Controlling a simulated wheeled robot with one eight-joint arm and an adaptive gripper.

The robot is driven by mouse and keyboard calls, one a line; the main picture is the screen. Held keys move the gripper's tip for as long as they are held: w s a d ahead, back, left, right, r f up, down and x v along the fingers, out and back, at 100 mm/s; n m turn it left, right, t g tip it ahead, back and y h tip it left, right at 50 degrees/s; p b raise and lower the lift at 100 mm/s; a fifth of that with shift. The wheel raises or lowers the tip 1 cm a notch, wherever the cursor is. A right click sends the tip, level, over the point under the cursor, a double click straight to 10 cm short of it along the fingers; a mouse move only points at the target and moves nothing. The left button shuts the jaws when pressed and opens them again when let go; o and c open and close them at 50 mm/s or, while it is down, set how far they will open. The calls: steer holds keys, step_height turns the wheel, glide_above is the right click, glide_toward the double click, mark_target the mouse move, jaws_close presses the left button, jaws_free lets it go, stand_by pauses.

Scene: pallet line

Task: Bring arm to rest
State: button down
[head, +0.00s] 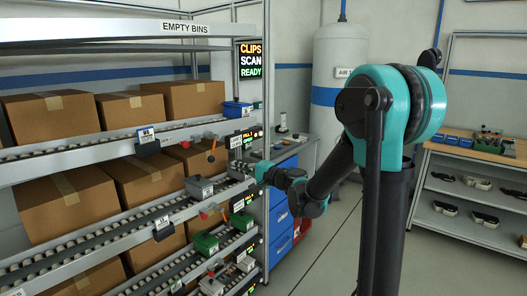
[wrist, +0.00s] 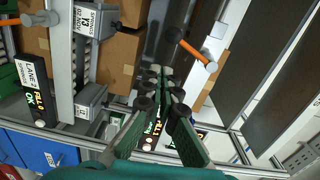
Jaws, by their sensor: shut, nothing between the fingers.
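My arm is teal and dark grey. In the head view it reaches from its column at the right, down and left to the front of the flow rack. My gripper (head: 240,168) is at the rack's front edge, beside the middle lanes, small and partly merged with the rack behind it. In the wrist view my gripper (wrist: 161,72) has its green-and-black fingers together at the tips, with nothing held between them. An orange-handled lever with a black knob (wrist: 197,52) is beyond the fingertips, apart from them.
The flow rack (head: 110,155) at left holds cardboard boxes (head: 52,117), with small bins at its front. A blue drawer cabinet (head: 283,212) stands behind my arm. A white tank (head: 338,75) is at the back. A workbench (head: 470,155) is at right. Open floor (head: 325,255) lies between.

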steer(key=s+d+f+n+g+h, duration=0.3)
steer(key=s+d+f+h, duration=0.4)
steer(key=s+d+f, duration=0.4)
steer(key=s+d+f+n+g+h, duration=0.3)
steer(key=s+d+f+h, duration=0.4)
steer(key=s+d+f, duration=0.5)
steer(key=s+d+n, duration=0.1)
steer(key=s+d, duration=0.4)
steer(key=s, duration=0.2)
steer(key=shift+d+f, duration=0.2)
steer(key=shift+f, duration=0.05)
stand_by(1.0)
